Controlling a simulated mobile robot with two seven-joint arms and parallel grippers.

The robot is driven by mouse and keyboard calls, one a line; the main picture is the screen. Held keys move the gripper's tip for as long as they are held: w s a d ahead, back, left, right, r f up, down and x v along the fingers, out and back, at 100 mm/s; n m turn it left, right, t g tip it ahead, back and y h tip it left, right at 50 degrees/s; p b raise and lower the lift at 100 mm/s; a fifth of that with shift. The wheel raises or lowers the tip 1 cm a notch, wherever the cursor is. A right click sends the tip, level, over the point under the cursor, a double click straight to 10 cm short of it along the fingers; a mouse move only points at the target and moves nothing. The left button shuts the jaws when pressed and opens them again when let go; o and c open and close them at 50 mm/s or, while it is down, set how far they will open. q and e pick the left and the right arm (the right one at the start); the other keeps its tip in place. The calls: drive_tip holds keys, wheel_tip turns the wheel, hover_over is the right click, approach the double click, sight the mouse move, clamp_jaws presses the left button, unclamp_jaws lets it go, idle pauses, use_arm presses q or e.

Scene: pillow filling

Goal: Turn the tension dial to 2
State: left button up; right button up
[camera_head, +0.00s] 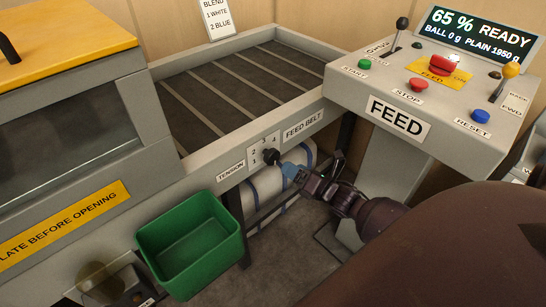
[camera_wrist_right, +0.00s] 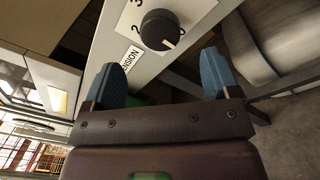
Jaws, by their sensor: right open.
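The tension dial (camera_head: 271,157) is a round black knob on the front rail of the feed belt, beside a TENSION label (camera_head: 231,171) and a small number plate. In the right wrist view the dial (camera_wrist_right: 160,30) shows a white pointer line toward its lower right, away from the visible 2 and 3 on its left. The number it points to is unclear. My right gripper (camera_head: 290,171) is just right of the dial in the head view. Its blue fingers (camera_wrist_right: 160,82) are spread and empty, short of the knob. My left gripper is not in view.
A green bin (camera_head: 191,249) hangs below and left of the dial. White rolls (camera_head: 262,188) lie under the belt, behind my right gripper. The FEED console (camera_head: 398,118) with buttons and levers stands at right. A yellow-topped cabinet (camera_head: 60,40) stands at left.

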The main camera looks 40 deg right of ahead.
sight(276, 158)
drive_tip(key=w, duration=0.2)
drive_tip(key=w+a, duration=0.1)
drive_tip(key=w, duration=0.2)
drive_tip(key=w+b, duration=0.1)
drive_tip(key=w, duration=0.2)
drive_tip(key=shift+w+a, duration=0.1)
drive_tip(key=shift+a, duration=0.2)
drive_tip(key=c, duration=0.9)
